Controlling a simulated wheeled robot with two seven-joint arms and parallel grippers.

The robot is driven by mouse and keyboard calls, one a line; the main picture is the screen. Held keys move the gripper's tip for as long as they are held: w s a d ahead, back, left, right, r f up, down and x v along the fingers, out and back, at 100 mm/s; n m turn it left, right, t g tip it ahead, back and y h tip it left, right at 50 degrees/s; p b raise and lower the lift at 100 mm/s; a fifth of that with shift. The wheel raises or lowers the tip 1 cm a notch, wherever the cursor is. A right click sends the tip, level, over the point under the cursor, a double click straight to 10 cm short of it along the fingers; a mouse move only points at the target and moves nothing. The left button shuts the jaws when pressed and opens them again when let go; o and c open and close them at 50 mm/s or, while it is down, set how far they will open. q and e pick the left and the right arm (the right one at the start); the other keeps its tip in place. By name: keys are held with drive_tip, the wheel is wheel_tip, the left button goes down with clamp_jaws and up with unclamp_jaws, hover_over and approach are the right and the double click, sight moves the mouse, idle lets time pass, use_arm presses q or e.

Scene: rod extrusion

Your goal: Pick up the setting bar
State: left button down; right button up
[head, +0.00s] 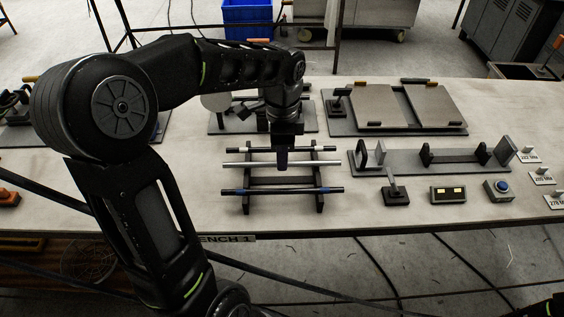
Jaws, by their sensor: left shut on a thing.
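Three bars lie crosswise on a black rack (319,205) on the bench: a dark one with pale bands (317,149) at the back, a plain silver bar (314,163) in the middle, and a dark one with blue bands (262,190) in front. No label shows which is the setting bar. My left gripper (281,167) points down over the rack, its fingertips shut on the silver bar near its middle. The fingers hide the gripped part and part of the back bar. The silver bar looks level, at or just above the rack. My right gripper is out of view.
A plate with grey panels (437,105) lies behind.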

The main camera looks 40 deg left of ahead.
use_arm(q)
wheel_tip(320, 180, up, 8)
drive_tip(key=shift+r+b, duration=0.1)
drive_tip(key=shift+b, duration=0.3)
idle(0.4)
